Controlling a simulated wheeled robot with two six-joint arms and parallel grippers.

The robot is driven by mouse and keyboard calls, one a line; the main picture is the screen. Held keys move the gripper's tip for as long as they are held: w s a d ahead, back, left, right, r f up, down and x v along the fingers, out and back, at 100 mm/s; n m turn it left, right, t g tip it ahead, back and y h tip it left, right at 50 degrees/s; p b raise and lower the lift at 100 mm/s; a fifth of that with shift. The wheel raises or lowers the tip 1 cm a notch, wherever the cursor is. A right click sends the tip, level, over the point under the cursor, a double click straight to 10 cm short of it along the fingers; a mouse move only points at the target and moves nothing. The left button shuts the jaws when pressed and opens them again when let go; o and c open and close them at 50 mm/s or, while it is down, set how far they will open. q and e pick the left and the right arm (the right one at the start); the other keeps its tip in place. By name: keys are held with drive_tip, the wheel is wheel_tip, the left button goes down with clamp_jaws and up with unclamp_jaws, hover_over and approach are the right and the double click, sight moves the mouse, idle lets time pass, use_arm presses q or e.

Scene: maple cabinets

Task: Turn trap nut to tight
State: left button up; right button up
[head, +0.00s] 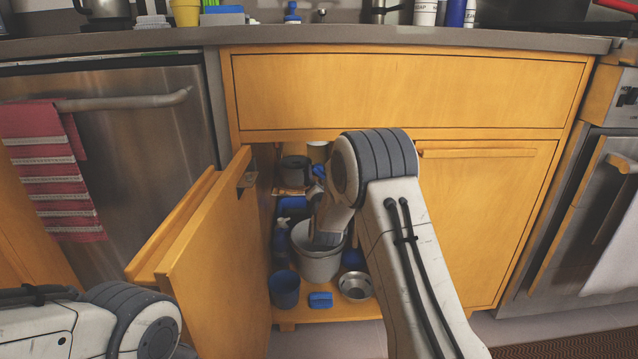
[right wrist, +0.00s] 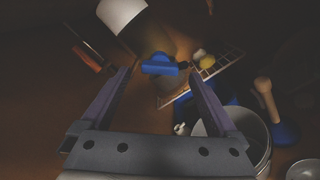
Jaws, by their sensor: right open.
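A blue piece with a raised tab, which looks like the trap nut (right wrist: 160,65), shows ahead in the right wrist view. It sits at a dull brownish cylindrical part, below a white cylinder (right wrist: 121,14). My right gripper (right wrist: 160,73) is open, with one finger on each side of the blue piece in the picture. I cannot tell whether the fingers reach it or touch it. In the head view a small blue part (head: 318,172) shows beside my right arm inside the open cabinet; my arm hides much of that area. My left gripper is out of view.
A light bucket (head: 320,264) stands under my right wrist. A blue cup (head: 284,289), a blue sponge-like block (head: 320,300) and a metal bowl (head: 356,286) crowd the cabinet floor. The open door (head: 215,265) stands left of my arm; the right door (head: 487,220) is closed.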

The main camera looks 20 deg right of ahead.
sight(319, 171)
drive_tip(key=shift+b+x, duration=0.4)
drive_tip(key=shift+x, duration=1)
drive_tip(key=shift+c, duration=0.3)
drive_tip(key=c, duration=1.3)
